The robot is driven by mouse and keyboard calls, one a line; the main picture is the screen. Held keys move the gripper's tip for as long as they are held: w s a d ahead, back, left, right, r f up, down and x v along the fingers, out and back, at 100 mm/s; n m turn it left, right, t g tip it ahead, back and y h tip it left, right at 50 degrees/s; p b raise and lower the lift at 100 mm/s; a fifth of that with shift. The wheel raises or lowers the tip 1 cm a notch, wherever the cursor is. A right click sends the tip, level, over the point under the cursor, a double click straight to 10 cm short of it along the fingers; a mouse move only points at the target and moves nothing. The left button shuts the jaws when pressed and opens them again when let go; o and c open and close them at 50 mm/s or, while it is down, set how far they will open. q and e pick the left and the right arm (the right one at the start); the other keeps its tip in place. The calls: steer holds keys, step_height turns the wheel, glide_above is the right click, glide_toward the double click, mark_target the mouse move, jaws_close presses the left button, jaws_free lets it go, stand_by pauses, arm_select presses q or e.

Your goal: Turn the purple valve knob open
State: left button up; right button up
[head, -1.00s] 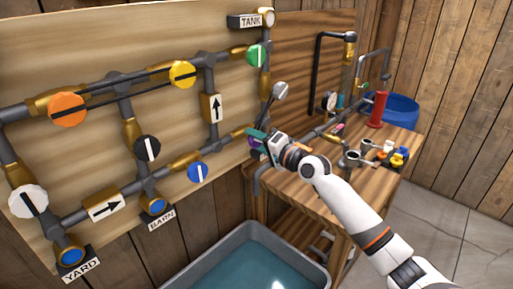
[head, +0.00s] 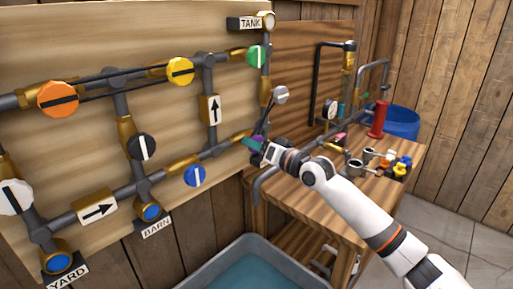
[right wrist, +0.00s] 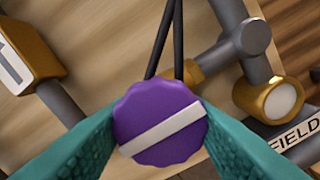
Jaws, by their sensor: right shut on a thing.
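The purple valve knob (right wrist: 160,125) shows in the right wrist view, round with a scalloped edge and a white stripe. The stripe slants up from lower left to upper right. My right gripper (right wrist: 158,133) has its teal fingers on either side of the knob, shut on it. In the head view the right gripper (head: 254,145) is at the lower right of the pipe board, and its fingers hide most of the knob. My left gripper is in neither view.
The pipe board (head: 80,25) carries other knobs close by: green (head: 257,57), grey (head: 280,95), blue (head: 195,176) and black (head: 142,147). A FIELD label (right wrist: 296,134) is beside the knob. A wooden workbench (head: 300,205) stands right, a grey water tub (head: 200,281) below.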

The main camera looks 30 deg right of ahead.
steer(key=shift+f, duration=0.1)
stand_by(0.3)
steer(key=o, duration=1)
steer(key=shift+s, duration=0.15)
steer(key=shift+b+v, duration=1.7)
steer(key=shift+v, duration=4.2)
steer(key=shift+d, duration=0.1)
